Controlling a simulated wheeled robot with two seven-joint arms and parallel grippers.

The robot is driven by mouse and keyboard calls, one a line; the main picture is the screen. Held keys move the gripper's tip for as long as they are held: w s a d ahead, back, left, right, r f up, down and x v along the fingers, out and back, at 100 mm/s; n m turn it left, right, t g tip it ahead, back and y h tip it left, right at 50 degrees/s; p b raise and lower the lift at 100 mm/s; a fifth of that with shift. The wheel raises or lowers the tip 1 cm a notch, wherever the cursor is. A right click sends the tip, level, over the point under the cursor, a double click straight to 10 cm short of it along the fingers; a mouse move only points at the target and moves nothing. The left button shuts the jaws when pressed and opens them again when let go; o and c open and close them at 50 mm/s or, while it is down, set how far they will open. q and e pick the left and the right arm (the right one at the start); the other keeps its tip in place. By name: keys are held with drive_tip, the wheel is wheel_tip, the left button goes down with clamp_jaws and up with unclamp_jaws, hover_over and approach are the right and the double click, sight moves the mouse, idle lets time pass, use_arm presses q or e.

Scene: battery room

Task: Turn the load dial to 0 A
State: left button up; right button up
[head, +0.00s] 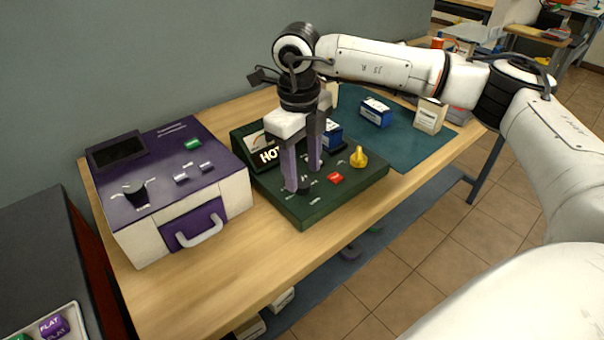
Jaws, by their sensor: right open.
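The tester also has a red button (336,177) and a yellow knob (358,157). My left gripper is out of view.
A purple and white machine (180,185) with a black knob (135,193) stands left of the tester. Blue-and-white boxes (375,112) and a cream box (430,116) stand on a teal mat (400,148). The wooden table (235,265) is clear in front.

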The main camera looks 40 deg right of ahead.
sight(302, 186)
wheel_tip(302, 186, down, 2)
drive_tip(key=shift+f, duration=0.4)
drive_tip(key=shift+w, duration=0.1)
drive_tip(key=c, duration=1.1)
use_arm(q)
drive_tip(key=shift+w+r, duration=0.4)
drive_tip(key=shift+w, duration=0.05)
use_arm(e)
drive_tip(key=shift+o, duration=0.2)
